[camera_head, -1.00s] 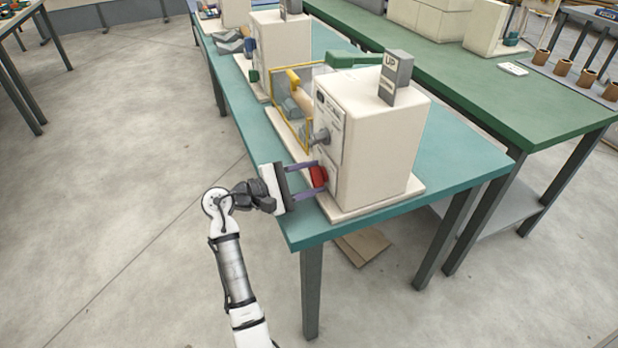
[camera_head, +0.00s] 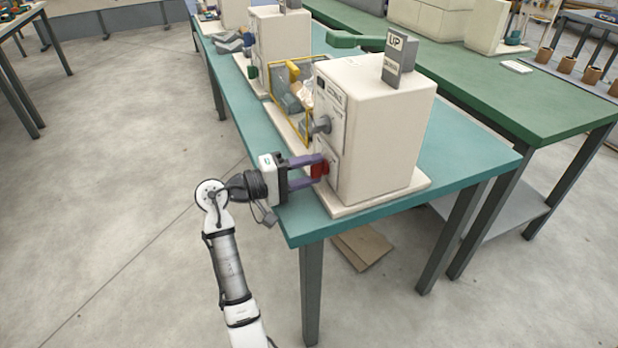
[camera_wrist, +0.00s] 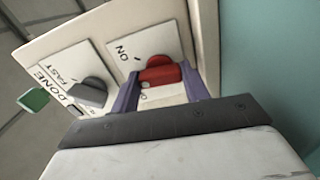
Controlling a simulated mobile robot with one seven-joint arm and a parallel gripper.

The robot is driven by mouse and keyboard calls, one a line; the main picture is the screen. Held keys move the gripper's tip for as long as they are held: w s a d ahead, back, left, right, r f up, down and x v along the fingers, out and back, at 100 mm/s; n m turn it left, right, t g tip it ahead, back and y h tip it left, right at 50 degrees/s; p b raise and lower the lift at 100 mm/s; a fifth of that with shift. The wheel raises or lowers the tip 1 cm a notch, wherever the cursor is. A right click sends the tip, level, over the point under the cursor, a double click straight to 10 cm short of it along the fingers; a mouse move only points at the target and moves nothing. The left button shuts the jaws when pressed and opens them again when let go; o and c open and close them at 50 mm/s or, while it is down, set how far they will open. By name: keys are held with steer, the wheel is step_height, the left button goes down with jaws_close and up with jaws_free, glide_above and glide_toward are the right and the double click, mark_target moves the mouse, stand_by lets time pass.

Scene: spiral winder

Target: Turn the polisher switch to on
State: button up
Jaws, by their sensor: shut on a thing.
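The machine (camera_head: 377,130) is a cream box on the near end of the teal table. A red switch knob (camera_wrist: 161,74) sits on its front plate, with an "ON" label beside it in the wrist view; the label's other end is partly hidden. In the head view the red knob (camera_head: 319,168) is low on the machine's front face. My gripper (camera_head: 320,168) reaches it from the left and is shut on the knob, a purple finger on each side. In the wrist view the fingers (camera_wrist: 162,92) flank the knob.
A grey knob (camera_wrist: 90,92) marked "FAST" is beside the red one, with a green piece (camera_wrist: 33,100) further left. A yellow-framed guard (camera_head: 291,92) is behind. Floor on the left is clear.

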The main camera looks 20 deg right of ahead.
steer(key=m+b, duration=0.2)
steer(key=m, duration=0.1)
steer(key=m+b, duration=0.1)
steer(key=shift+f+b, duration=0.25)
steer(key=shift+b, duration=0.15)
steer(key=shift+r+m+b, duration=0.15)
steer(key=shift+m+b, duration=1.05)
steer(key=shift+m, duration=0.3)
steer(key=o, duration=1)
steer(key=shift+a, duration=0.1)
steer(key=a, duration=0.9)
steer(key=a+b, duration=0.1)
steer(key=a, duration=0.3)
steer(key=shift+s+a, duration=0.25)
steer(key=shift+a, duration=0.1)
